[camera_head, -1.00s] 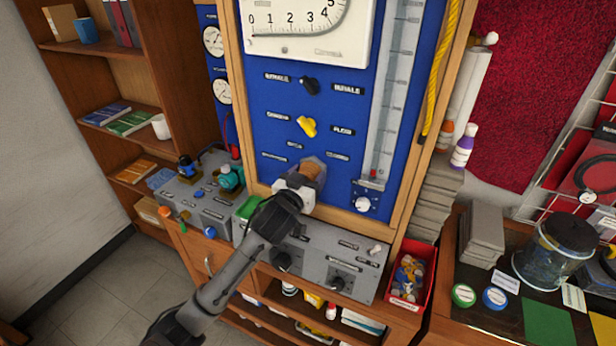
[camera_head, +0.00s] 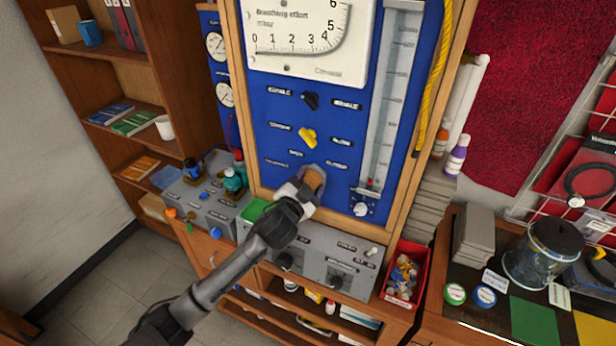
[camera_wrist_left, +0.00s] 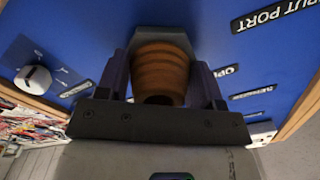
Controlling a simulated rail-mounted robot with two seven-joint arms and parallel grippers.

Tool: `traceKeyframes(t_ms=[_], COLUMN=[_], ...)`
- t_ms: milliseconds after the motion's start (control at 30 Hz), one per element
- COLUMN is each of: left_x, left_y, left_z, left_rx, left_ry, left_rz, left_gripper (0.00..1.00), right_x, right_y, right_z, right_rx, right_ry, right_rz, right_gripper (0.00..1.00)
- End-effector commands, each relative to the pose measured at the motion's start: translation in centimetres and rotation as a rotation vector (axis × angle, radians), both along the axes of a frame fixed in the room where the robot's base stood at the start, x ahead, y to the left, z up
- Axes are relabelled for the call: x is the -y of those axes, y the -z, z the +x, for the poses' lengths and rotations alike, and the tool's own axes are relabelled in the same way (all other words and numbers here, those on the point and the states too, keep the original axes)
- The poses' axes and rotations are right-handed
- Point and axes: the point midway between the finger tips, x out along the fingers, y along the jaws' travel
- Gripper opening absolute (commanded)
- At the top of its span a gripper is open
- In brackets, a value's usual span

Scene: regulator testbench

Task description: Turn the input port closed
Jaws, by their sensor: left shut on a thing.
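The input port is a ribbed orange-brown cylinder (camera_head: 316,178) sticking out of the lower middle of the blue panel (camera_head: 268,125). In the left wrist view the ribbed port (camera_wrist_left: 160,70) sits between the two fingers, in front of a grey base plate. My left gripper (camera_head: 307,188) is shut on it, and the fingers hide its sides. A black label (camera_wrist_left: 275,14) ending in "PUT PORT" shows at the upper right of the wrist view, partly cut off. My right gripper is not in view.
A yellow knob (camera_head: 307,138) and a black knob (camera_head: 311,100) sit above the port. A white knob (camera_head: 361,209) is to its right, under the clear tube. A grey control box (camera_head: 325,262) with knobs stands below. A red bin (camera_head: 405,272) is at the lower right.

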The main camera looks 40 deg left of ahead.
Motion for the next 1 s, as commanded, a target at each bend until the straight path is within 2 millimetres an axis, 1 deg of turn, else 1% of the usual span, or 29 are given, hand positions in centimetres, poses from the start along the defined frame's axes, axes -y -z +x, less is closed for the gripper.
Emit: traceKeyframes(t_ms=[33, 500, 800, 1000], left_x=[0.0, -0.1, -0.1, -0.1], left_y=[-0.3, -0.3, -0.3, -0.2], left_z=[0.0, 0.0, 0.0, 0.0], left_rx=[-0.014, -0.12, -0.178, -0.204], left_ry=[0.0, 0.002, 0.0, 0.001], left_rz=[0.044, 0.474, 0.699, 0.801], left_gripper=[0.37, 0.37, 0.37, 0.37], right_x=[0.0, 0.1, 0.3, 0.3], right_y=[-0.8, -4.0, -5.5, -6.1], right_z=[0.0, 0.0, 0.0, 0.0], right_rx=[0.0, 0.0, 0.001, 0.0], right_ry=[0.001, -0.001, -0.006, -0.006], right_rz=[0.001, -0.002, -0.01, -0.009], right_gripper=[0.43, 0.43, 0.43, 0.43])
